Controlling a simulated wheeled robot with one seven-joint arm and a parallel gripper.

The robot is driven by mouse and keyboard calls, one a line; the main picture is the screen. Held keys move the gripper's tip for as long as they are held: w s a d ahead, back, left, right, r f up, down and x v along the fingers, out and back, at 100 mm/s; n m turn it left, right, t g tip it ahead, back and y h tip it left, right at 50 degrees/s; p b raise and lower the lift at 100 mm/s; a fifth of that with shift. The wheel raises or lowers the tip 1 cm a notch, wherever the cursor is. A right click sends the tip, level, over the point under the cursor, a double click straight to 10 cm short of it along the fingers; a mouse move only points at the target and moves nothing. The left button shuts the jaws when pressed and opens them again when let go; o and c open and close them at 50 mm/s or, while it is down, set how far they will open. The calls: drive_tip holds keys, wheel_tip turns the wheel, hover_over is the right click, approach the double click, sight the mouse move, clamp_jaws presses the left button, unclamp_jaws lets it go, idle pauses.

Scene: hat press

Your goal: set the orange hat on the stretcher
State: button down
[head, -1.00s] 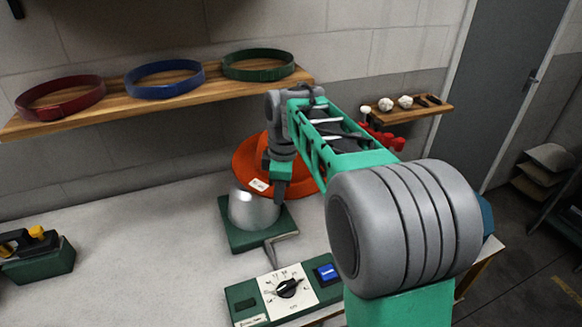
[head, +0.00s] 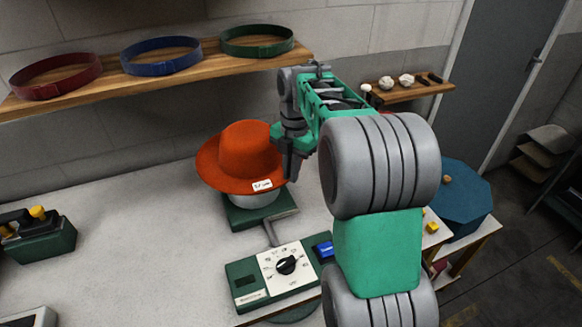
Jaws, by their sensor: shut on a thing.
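The orange hat (head: 245,150) is upright, crown up, with a small white tag on the front of its brim. It sits over the stretcher, a pale metal dome (head: 258,200) on a dark green base (head: 262,218). Only the dome's lower part shows under the brim; whether the hat rests fully on it I cannot tell. My gripper (head: 290,170) points down at the right edge of the brim and is shut on the hat there. The fingertips are partly hidden against the brim.
A control box with a dial (head: 287,265) stands in front of the stretcher. A shelf (head: 120,84) with red, blue and green bands hangs behind. A green device (head: 40,240) stands at the left. A blue octagonal object (head: 462,195) stands at the right. The table between is clear.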

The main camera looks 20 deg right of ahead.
wheel_tip(320, 180, down, 8)
drive_tip(key=b, duration=0.5)
drive_tip(key=shift+b, duration=0.3)
drive_tip(key=shift+f+b, duration=0.65)
drive_tip(key=c, duration=1.4)
unclamp_jaws()
drive_tip(key=shift+c, duration=0.2)
drive_tip(key=shift+r, duration=0.1)
drive_tip(key=r, duration=0.7)
drive_tip(key=shift+w+d+r+p, duration=0.1)
drive_tip(key=shift+d+r+p, duration=0.2)
drive_tip(key=shift+r, duration=0.1)
drive_tip(key=s+a+f+m+t, duration=0.1)
drive_tip(key=s+a+f+m, duration=0.1)
drive_tip(key=s+m, duration=0.4)
drive_tip(key=s+a+f+m+t, duration=0.1)
drive_tip(key=s+a+m, duration=0.3)
drive_tip(key=m, duration=0.5)
drive_tip(key=s+a+f+m+t, duration=0.1)
drive_tip(key=s+a+f+m, duration=0.1)
drive_tip(key=s+m, duration=0.6)
drive_tip(key=shift+a+f+t+h, duration=0.3)
drive_tip(key=shift+a+f+h, duration=0.1)
drive_tip(key=shift+f, duration=0.15)
drive_tip(key=shift+s+f+m, duration=0.25)
drive_tip(key=shift+f+m, duration=0.1)
drive_tip(key=shift+m, duration=0.35)
